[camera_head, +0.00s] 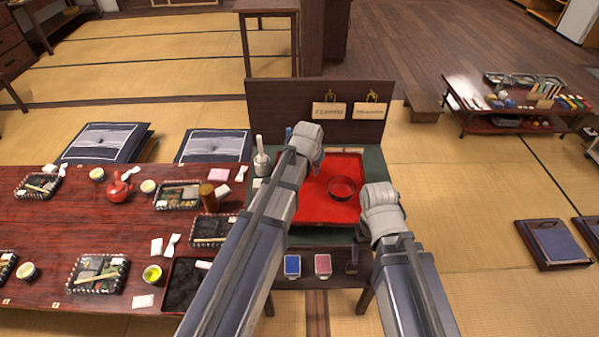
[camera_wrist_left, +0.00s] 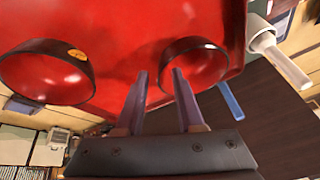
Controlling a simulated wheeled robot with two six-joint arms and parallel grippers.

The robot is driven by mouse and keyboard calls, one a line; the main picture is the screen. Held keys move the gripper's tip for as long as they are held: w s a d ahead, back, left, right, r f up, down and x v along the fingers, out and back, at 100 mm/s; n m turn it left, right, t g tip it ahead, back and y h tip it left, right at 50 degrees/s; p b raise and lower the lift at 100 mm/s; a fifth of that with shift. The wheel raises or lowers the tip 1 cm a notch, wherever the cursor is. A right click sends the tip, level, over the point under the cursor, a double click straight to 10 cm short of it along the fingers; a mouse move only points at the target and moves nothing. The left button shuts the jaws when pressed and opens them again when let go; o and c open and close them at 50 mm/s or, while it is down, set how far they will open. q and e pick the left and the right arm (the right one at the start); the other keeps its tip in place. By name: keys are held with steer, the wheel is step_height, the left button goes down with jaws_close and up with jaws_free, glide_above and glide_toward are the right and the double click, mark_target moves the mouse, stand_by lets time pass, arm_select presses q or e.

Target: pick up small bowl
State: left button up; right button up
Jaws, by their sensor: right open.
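In the left wrist view a small dark-rimmed bowl, red inside (camera_wrist_left: 208,68), sits on the red tray (camera_wrist_left: 115,20). My left gripper (camera_wrist_left: 160,75) is open there, its fingers apart. One fingertip overlaps the small bowl's opening and the other shows just outside its rim; contact cannot be told. A larger bowl (camera_wrist_left: 45,78) with a gold mark lies to the left. In the head view one red bowl (camera_head: 342,188) shows on the tray (camera_head: 325,214); the small bowl appears hidden behind my left arm. My right gripper (camera_head: 365,230) is open and empty by the tray's front right corner.
A white bottle (camera_head: 262,160) and a blue stick (camera_head: 288,133) stand left of the tray. A dark board with two tags (camera_head: 328,111) rises behind it. A long red table (camera_head: 60,225) with set trays is at left.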

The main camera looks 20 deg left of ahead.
arm_select(q)
jaws_close()
stand_by(1.2)
